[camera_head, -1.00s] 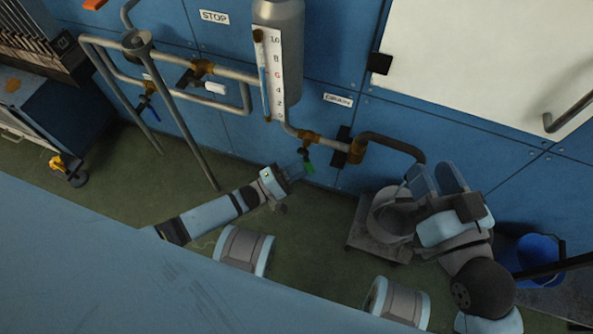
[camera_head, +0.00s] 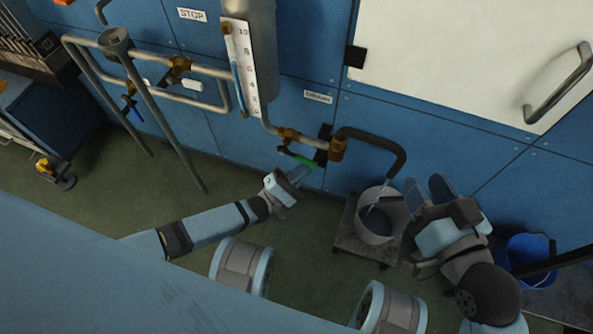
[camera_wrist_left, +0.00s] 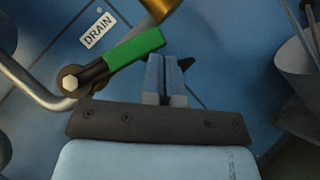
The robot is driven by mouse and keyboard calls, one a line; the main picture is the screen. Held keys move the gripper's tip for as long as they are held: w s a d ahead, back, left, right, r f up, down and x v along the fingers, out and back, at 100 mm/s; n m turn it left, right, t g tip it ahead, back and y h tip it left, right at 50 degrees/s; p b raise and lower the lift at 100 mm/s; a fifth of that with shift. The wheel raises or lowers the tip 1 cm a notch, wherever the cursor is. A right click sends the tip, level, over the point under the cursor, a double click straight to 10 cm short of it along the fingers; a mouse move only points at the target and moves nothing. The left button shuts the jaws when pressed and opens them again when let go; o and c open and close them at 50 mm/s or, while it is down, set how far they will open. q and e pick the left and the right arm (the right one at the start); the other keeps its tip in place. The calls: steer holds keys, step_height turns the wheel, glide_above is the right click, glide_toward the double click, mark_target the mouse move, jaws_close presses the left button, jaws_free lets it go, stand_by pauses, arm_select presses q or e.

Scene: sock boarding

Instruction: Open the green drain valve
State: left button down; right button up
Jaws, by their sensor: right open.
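The green drain valve handle (camera_head: 297,157) lies roughly along the drain pipe below the DRAIN label (camera_head: 318,96). In the left wrist view the green handle (camera_wrist_left: 135,48) slants up to the right from its bolt. My left gripper (camera_head: 301,173) is just below the handle. Its two fingers (camera_wrist_left: 164,72) are together with nothing between them, close to the handle's free end; I cannot tell whether they touch it. A thin stream of water (camera_head: 379,192) runs from the curved spout into the grey bucket (camera_head: 365,226). My right gripper (camera_head: 430,192) is open and empty beside that bucket.
The grey bucket stands on a low dolly (camera_head: 345,240). A blue bucket (camera_head: 531,258) is at the right. A STOP valve (camera_head: 177,68) and pipe frame are at the left. A gauge (camera_head: 244,68) is fixed to the tank. Green floor is clear around the left arm.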

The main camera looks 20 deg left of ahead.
arm_select(q)
steer(key=shift+d+r+n+t, duration=0.5)
steer(key=shift+r+n+t, duration=0.1)
steer(key=shift+n+t, duration=0.25)
steer(key=shift+d+r, duration=0.15)
steer(key=shift+r, duration=0.2)
arm_select(e)
steer(key=shift+w+d+f, duration=0.1)
steer(key=shift+d, duration=0.05)
arm_select(q)
steer(key=shift+d+r, duration=0.15)
steer(key=shift+r, duration=0.1)
